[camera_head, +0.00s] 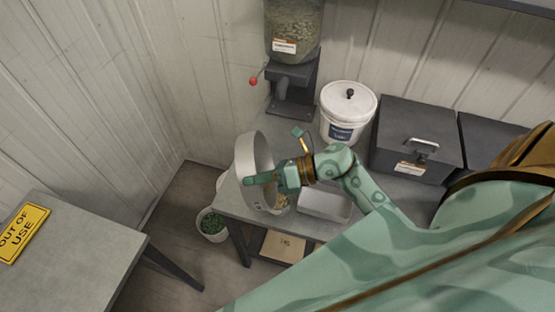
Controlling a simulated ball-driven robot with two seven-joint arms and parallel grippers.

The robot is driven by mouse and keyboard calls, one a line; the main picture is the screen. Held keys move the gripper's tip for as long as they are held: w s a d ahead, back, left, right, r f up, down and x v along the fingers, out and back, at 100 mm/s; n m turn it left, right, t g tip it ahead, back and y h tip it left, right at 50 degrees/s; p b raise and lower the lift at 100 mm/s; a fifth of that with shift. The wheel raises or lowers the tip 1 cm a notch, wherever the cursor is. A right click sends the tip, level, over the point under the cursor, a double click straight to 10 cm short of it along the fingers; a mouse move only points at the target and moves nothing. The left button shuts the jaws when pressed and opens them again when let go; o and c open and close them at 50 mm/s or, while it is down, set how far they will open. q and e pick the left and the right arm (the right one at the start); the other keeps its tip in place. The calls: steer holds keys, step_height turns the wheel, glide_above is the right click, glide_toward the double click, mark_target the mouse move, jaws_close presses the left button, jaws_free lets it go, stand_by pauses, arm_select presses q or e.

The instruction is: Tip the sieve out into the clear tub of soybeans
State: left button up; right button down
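The sieve (244,160), a round pale metal ring, is tipped steeply onto its side above the left end of the grey bench. My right gripper (262,179) is at its rim on the right side and appears shut on it. A small patch of tan, grainy contents (283,202) shows just below the gripper. The sieve and gripper hide most of whatever holds it, so I cannot tell whether it is the clear tub of soybeans. I cannot see whether anything is falling from the sieve. My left gripper is not in view.
An empty metal tray (326,207) lies right of the gripper. Behind stand a seed hopper (293,30) with a red-knobbed lever, a lidded white bucket (347,112) and a dark bin (415,135). A pot with green contents (212,226) is on the floor. An out-of-use sign (22,232) lies on the left table.

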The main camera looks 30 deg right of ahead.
steer(key=shift+f+b, duration=0.15)
steer(key=shift+b, duration=0.2)
steer(key=s+d+f+t+y+b, duration=0.1)
steer(key=s+d+y+b, duration=0.3)
steer(key=b, duration=1)
steer(key=shift+d+f+t+y, duration=0.3)
steer(key=shift+d+t, duration=0.5)
steer(key=shift+d, duration=0.65)
stand_by(0.4)
